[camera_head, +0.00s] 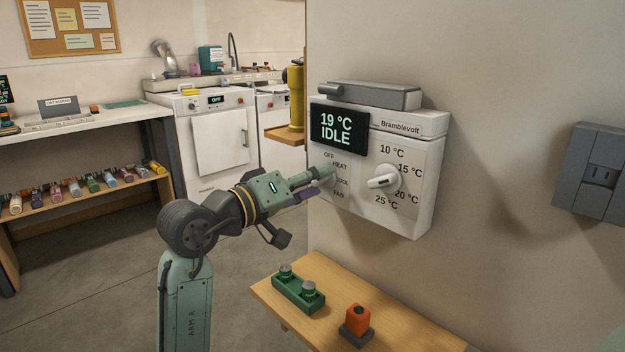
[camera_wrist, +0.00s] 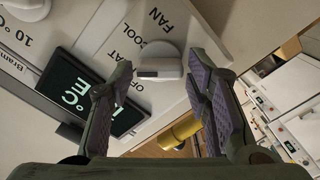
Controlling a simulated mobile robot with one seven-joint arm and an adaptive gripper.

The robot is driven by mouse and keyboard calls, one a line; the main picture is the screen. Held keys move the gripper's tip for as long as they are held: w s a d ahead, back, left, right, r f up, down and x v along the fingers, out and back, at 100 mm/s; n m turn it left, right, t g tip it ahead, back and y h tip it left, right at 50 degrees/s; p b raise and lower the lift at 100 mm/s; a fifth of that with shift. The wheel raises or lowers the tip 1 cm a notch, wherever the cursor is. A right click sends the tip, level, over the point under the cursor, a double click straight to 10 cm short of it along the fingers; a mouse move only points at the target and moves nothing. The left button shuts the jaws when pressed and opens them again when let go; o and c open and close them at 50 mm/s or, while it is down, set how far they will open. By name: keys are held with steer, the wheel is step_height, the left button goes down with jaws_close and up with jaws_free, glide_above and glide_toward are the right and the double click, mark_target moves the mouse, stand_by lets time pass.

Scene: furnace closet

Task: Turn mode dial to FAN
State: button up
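The white Bramblevolt wall unit (camera_head: 400,219) has a dark display (camera_head: 338,125) reading 19 °C IDLE. The mode labels OFF, HEAT, COOL and FAN run down its left side. My gripper (camera_head: 323,181) is in front of them and hides most of the mode dial in the head view. In the wrist view the white mode dial (camera_wrist: 160,66) lies between my two spread fingers, with a visible gap on each side. FAN (camera_wrist: 158,18) appears above the dial there. Which label the dial points to cannot be told.
A temperature dial (camera_head: 384,181) sits right of the mode labels. A grey box (camera_head: 370,96) is on top of the unit. A wooden shelf (camera_head: 400,327) below holds a green two-knob block (camera_head: 298,290) and an orange-topped block (camera_head: 357,322). A yellow cylinder (camera_head: 296,97) stands left.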

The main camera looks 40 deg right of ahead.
steer(key=c, duration=0.8)
steer(key=shift+m, duration=0.3)
steer(key=m+b, duration=0.2)
steer(key=m, duration=0.2)
steer(key=shift+s+f+b, duration=0.1)
steer(key=shift+b, duration=0.2)
steer(key=m+b, duration=0.2)
steer(key=m, duration=0.3)
steer(key=shift+s, duration=0.1)
steer(key=m+b, duration=0.2)
steer(key=m, duration=0.2)
steer(key=shift+s+m+b, duration=0.1)
steer(key=shift+m+b, duration=0.85)
steer(key=shift+m, duration=1.15)
